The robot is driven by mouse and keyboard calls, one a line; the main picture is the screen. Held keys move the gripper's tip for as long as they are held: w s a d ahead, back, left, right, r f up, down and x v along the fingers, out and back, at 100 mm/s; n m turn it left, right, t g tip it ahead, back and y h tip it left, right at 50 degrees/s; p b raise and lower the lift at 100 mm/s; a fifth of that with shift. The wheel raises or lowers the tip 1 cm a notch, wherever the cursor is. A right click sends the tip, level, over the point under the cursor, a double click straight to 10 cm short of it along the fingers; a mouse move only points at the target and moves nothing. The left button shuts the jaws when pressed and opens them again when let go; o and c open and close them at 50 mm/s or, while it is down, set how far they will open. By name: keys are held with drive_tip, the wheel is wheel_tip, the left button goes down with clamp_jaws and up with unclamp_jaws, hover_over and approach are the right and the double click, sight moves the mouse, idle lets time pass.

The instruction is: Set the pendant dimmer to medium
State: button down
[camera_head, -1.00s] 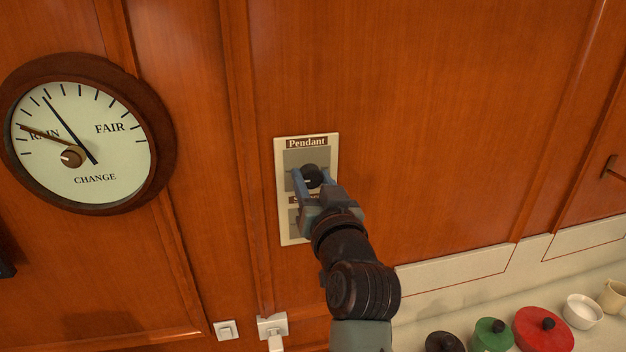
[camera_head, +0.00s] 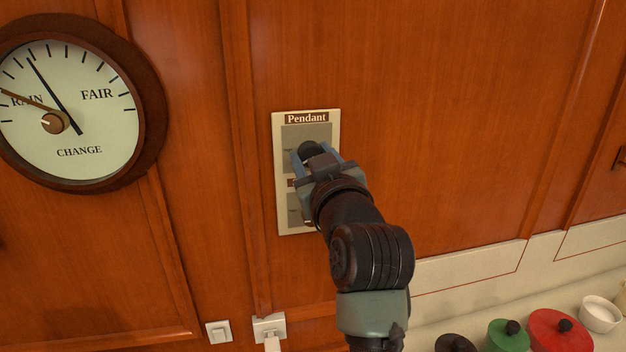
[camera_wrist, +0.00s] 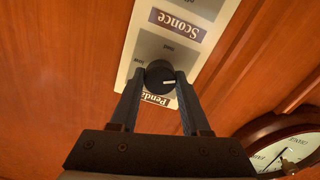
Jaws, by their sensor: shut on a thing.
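The pendant dimmer's round black knob (camera_head: 309,149) is on the upper part of a cream wall plate (camera_head: 334,128) labelled "Pendant". In the wrist view the knob (camera_wrist: 158,73) has a short white pointer line, turned to the right of that picture. Small "low" and "med" marks show beside it there. My gripper (camera_head: 318,163) is at the plate, with its two blue fingers on opposite sides of the knob. In the wrist view my gripper (camera_wrist: 161,80) is shut on the knob. My gripper hides part of the knob and plate in the head view.
A second dimmer label, "Sconce" (camera_wrist: 178,18), is on the same plate. A round weather dial (camera_head: 75,105) hangs at left. Wall switches (camera_head: 219,331) are below. Lidded pots (camera_head: 560,332) and a white bowl (camera_head: 601,314) stand on the counter at lower right.

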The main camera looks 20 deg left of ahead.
drive_tip(key=n+b, duration=0.9)
drive_tip(key=n, duration=0.3)
drive_tip(key=shift+f+b, duration=0.15)
drive_tip(key=shift+b, duration=0.25)
drive_tip(key=shift+n, duration=0.3)
drive_tip(key=shift+c, duration=1.9)
unclamp_jaws()
drive_tip(key=shift+s, duration=0.1)
